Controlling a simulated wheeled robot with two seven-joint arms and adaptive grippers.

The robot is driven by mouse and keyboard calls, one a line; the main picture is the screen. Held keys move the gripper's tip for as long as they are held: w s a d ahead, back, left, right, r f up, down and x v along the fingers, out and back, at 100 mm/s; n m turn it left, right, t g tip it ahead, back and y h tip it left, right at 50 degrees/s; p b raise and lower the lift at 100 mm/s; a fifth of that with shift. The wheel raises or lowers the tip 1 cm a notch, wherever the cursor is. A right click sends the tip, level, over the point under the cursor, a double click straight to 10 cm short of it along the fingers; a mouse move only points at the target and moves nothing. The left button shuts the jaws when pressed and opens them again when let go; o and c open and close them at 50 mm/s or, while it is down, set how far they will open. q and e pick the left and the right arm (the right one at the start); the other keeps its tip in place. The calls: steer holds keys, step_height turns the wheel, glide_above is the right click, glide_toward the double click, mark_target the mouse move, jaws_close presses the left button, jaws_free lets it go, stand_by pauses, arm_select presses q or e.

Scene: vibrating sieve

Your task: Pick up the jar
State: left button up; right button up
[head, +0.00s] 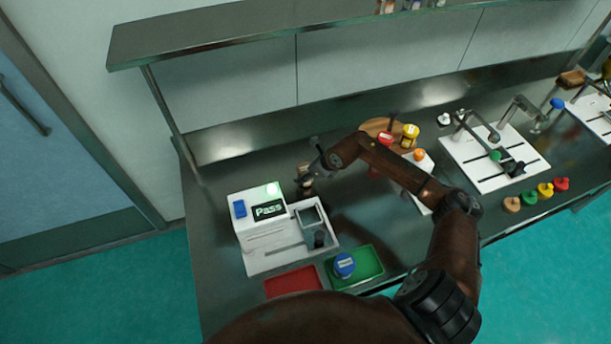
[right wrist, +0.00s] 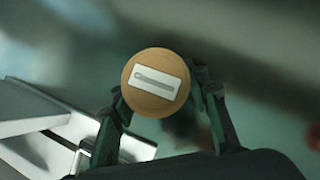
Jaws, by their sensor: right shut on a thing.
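A jar with a round tan lid and a white label (right wrist: 155,84) sits between the two fingers of my right gripper (right wrist: 163,98) in the right wrist view. The gripper is shut on it. In the head view my right gripper (head: 317,165) is over the counter, behind the white machine, with the small brownish jar (head: 305,183) at its fingers. Whether the jar's base touches the counter cannot be told. My left gripper is not in view.
The white machine (head: 262,222) shows "Pass" with a green light. In front are a red tray (head: 292,283) and a green tray (head: 368,262) holding a blue-lidded jar (head: 344,264). A round wooden board (head: 374,126) with red and yellow jars stands right.

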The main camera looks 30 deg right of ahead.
steer(key=shift+c, duration=1)
steer(key=shift+r, duration=0.15)
